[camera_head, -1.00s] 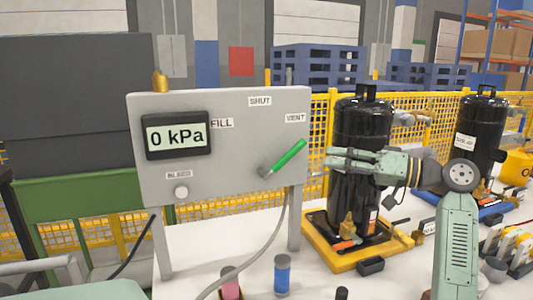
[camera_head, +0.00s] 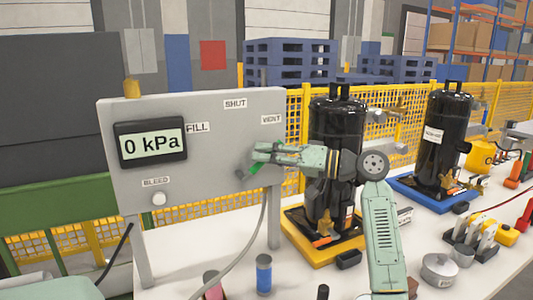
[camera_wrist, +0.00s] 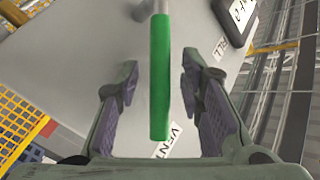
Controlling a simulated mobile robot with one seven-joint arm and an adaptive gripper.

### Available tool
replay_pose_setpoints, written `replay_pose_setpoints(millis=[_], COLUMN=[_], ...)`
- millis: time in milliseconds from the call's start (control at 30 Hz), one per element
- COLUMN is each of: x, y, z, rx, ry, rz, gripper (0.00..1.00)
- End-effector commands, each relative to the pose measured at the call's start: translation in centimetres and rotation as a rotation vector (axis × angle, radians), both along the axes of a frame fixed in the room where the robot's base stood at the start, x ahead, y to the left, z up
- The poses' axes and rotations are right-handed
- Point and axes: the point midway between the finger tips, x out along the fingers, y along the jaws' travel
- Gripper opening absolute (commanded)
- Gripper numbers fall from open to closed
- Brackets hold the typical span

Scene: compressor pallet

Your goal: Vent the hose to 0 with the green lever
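The green lever (camera_wrist: 160,75) is on the front of the grey panel (camera_head: 220,165) and lies between my gripper's open fingers in the wrist view. In the head view the lever (camera_head: 256,167) is mostly hidden behind my gripper (camera_head: 258,158). The fingers, also seen in the wrist view (camera_wrist: 160,105), are apart, with gaps on both sides of the lever. The lever end is near the VENT label (camera_head: 271,119). The display (camera_head: 152,146) reads 0 kPa. A grey hose (camera_head: 250,235) hangs from below the lever.
Two black compressors stand to the right, the nearer one (camera_head: 336,140) just behind my arm on a yellow base (camera_head: 318,252). A blue can (camera_head: 264,275) and a pink can (camera_head: 212,285) stand on the white table below the panel.

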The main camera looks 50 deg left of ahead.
Motion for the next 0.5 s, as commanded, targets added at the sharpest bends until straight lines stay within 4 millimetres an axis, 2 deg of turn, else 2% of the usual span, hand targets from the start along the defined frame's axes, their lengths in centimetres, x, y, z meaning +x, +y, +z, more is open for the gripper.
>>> replay_pose_setpoints(millis=[333,500], x=[-0.22,-0.21], y=[0.36,0.35], z=[-0.02,-0.01], rx=[0.001,0.000], ry=[0.000,0.000], rz=[-0.001,0.000], gripper=[0.35,0.23])
